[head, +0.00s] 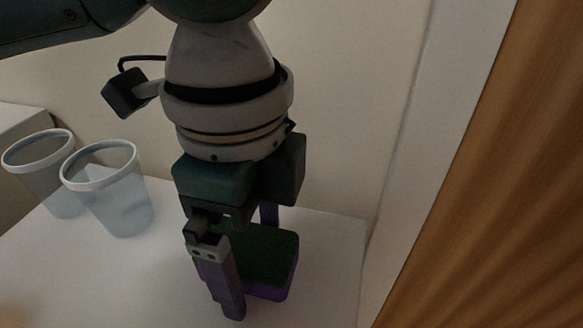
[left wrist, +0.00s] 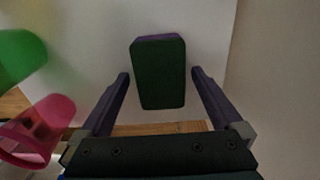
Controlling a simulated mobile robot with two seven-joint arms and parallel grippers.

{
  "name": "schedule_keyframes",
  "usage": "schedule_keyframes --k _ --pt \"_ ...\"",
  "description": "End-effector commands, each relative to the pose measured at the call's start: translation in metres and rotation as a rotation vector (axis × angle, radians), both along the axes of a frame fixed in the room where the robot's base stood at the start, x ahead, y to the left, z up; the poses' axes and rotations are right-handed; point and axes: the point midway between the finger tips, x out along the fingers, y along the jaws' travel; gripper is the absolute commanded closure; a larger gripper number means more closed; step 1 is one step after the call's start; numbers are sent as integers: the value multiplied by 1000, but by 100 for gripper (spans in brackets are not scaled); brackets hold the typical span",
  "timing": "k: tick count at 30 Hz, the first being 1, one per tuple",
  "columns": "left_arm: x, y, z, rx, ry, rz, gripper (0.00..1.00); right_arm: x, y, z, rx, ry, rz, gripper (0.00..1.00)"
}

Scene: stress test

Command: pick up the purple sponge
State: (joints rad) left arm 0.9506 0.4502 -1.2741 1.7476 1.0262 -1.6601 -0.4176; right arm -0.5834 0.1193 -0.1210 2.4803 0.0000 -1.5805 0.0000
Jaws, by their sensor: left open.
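The purple sponge (head: 268,254), a block with a dark green top face and purple sides, lies on the white table. In the left wrist view the sponge (left wrist: 158,76) sits between the tips of my two fingers, with a gap on each side. My left gripper (head: 252,266) points down over it, open and empty. It also shows in the left wrist view (left wrist: 160,75). In the head view the near finger covers the sponge's left part, and the far finger is partly hidden behind it. My right gripper is not in view.
Two clear cups with pale rims stand left of the gripper, a nearer one (head: 110,195) and a farther one (head: 45,170). The left wrist view shows a green object (left wrist: 18,55) and a pink cup-like one (left wrist: 38,128). A brown wooden surface (head: 500,200) rises at the right.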

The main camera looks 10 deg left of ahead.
Motion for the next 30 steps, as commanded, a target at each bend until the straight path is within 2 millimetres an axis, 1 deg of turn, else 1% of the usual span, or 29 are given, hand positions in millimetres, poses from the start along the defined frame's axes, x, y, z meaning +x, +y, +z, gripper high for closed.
schedule_keyframes --k 5,6,27,28,30 --pt "0 0 0 -1 -1 1 0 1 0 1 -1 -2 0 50" --pt "0 0 0 -1 -1 1 2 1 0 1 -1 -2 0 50" --pt "0 0 0 -1 -1 1 81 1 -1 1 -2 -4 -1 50" --pt "0 0 0 -1 -1 1 84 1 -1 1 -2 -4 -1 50" --pt "0 0 0 -1 -1 1 84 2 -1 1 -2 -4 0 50"
